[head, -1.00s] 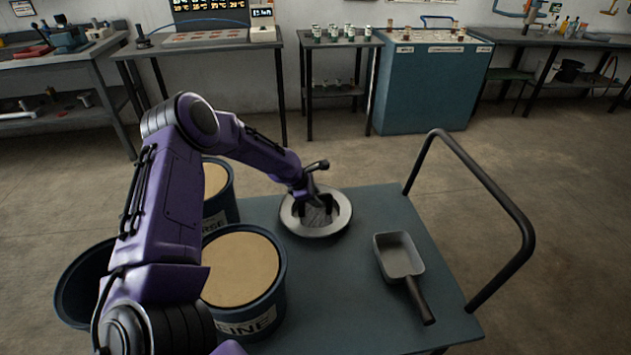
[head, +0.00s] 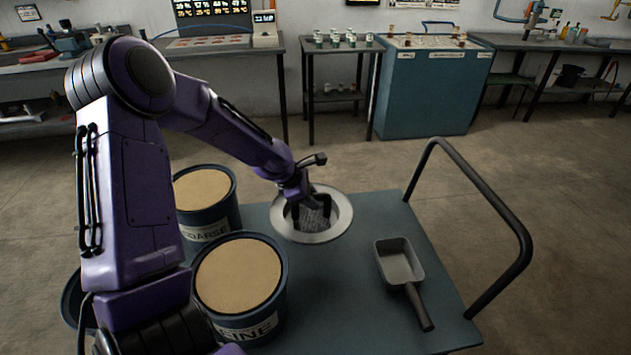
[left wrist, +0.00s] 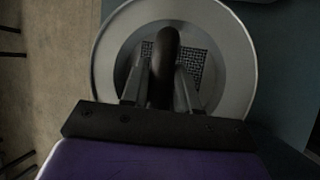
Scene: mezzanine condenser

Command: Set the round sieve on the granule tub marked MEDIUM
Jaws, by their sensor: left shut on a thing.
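The round sieve (head: 341,224), a wide pale metal ring with a mesh centre, is over the far left part of the cart top. My left gripper (head: 311,212) is shut on it; the left wrist view shows the sieve rim (left wrist: 238,60) and a dark upright grip (left wrist: 165,65) between the fingers. Whether the sieve clears the cart top is hard to tell. A tub marked COARSE (head: 213,221) and one marked FINE (head: 270,305) hold tan granules. A third dark tub (head: 72,299) is mostly hidden behind my left arm; its label is hidden. No MEDIUM mark shows. My right gripper is not in view.
A grey scoop (head: 399,262) with a black handle lies on the right of the cart top (head: 345,290). A black push rail (head: 500,210) rises at the cart's right edge. The cart top between sieve and scoop is clear. Benches stand along the back wall.

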